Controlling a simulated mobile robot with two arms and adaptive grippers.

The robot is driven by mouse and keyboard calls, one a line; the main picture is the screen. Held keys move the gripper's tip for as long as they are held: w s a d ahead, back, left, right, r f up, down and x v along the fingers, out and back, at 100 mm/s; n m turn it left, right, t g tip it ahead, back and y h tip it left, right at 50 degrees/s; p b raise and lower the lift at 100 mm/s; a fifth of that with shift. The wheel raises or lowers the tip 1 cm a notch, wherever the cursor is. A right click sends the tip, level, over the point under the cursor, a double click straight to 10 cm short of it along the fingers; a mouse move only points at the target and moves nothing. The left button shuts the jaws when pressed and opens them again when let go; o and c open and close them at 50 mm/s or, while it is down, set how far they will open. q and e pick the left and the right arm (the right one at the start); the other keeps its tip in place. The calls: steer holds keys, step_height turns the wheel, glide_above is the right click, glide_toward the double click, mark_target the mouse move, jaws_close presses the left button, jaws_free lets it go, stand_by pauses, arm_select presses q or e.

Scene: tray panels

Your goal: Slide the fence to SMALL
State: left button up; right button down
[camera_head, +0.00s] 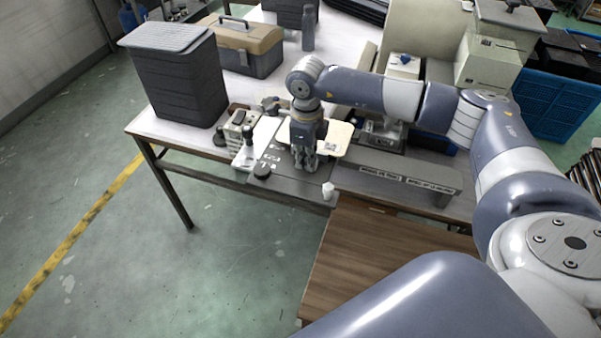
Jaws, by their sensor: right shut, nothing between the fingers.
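My right gripper (305,160) points down over the front of the panel (262,143) on the white table. It is shut and empty, and hides part of the panel behind it. A white plate with small dark labels and a black upright knob (248,136) shows just left of it. A black round knob (262,170) is at the front, left of the gripper. The lettering is too small to read, so I cannot tell which part is the fence or where SMALL is. My left gripper is not in view.
A small white cup-like piece (328,189) sits at the table's front edge. A brown wooden surface (375,255) lies in front. Beige boxes (487,62) and a blue crate (548,100) are at right.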

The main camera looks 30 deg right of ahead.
steer(key=shift+w+d, duration=0.1)
steer(key=shift+w, duration=0.05)
steer(key=shift+w+d, duration=0.1)
steer(key=shift+s+a, duration=0.45)
step_height(320, 180, up, 7)
steer(key=p, duration=0.3)
steer(key=shift+p, duration=0.3)
stand_by(0.4)
